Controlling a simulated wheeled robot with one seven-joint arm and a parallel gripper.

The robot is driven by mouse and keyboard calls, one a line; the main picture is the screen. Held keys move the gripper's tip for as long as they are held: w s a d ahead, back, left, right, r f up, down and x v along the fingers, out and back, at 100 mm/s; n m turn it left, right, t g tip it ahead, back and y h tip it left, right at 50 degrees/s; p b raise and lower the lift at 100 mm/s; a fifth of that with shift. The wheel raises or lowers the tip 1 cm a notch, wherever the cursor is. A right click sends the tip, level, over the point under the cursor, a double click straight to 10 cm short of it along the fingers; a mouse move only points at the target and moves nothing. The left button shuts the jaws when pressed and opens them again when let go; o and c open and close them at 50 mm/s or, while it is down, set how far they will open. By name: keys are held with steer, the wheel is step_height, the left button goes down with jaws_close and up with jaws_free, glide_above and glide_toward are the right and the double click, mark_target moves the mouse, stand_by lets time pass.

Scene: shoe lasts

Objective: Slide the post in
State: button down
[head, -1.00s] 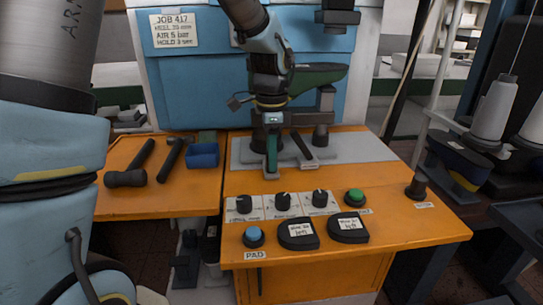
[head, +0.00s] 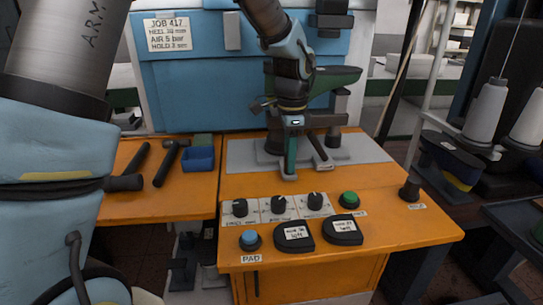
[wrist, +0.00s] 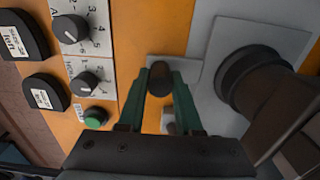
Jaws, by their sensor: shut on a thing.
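My gripper (wrist: 160,88) has two green fingers, shut on a dark brown cylindrical post (wrist: 160,76) in the wrist view. The post shows almost end-on between the fingertips, over a light grey plate (wrist: 187,70). I cannot tell whether the post touches the plate. In the head view my gripper (head: 297,165) points down over the front edge of the grey machine base (head: 242,156). The held post is hard to make out there. A thick dark upright (wrist: 243,80) of the machine stands to the right of the fingers in the wrist view.
A green-topped last (head: 340,78) sits at the machine behind my gripper. Dials (head: 278,204), a green button (head: 349,199) and two black pads (head: 294,236) lie in front. A dark peg (head: 409,191) stands at right. A blue bin (head: 199,158) and hammers are at left.

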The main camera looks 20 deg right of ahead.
steer(key=s+d, duration=0.1)
steer(key=d, duration=0.3)
steer(key=s+d+p, duration=0.1)
steer(key=d, duration=0.3)
steer(key=s+d+p, duration=0.1)
steer(key=s+d, duration=0.1)
steer(key=d, duration=0.2)
steer(key=shift+d, duration=0.15)
steer(key=c, duration=0.6)
jaws_free()
steer(key=shift+w, duration=0.1)
